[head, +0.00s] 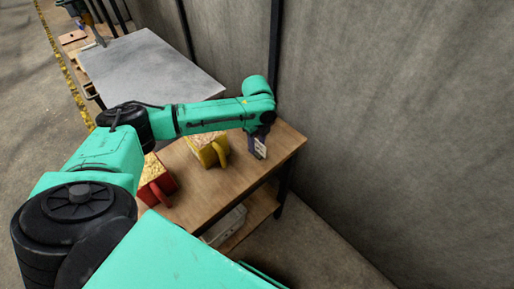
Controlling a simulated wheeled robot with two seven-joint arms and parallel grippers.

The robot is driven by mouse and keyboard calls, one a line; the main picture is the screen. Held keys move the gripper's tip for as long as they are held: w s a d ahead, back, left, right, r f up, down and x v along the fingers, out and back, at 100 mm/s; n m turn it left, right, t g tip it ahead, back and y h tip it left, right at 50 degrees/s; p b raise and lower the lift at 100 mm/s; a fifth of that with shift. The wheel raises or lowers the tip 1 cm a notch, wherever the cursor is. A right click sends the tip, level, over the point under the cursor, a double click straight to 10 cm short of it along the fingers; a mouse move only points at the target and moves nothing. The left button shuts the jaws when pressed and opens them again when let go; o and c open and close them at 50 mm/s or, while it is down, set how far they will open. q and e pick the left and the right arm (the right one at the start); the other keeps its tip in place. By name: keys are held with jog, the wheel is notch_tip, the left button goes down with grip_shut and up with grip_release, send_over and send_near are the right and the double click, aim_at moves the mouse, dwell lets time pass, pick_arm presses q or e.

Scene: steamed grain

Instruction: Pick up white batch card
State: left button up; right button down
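A small white card (260,148) with dark marks shows at the right end of the wooden table, just below the end of my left arm. My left gripper (256,141) points down there, dark and very small in the view. The card is at the gripper, overlapping it in the picture. I cannot tell whether the fingers are shut on it or only beside it. My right gripper is out of view.
A grey-topped table (150,65) stands behind. A white object (226,226) lies on the lower shelf.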

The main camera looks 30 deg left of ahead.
pick_arm(q)
jog(key=shift+f+p, duration=0.25)
jog(key=shift+p, duration=0.05)
dwell(0.4)
grip_shut()
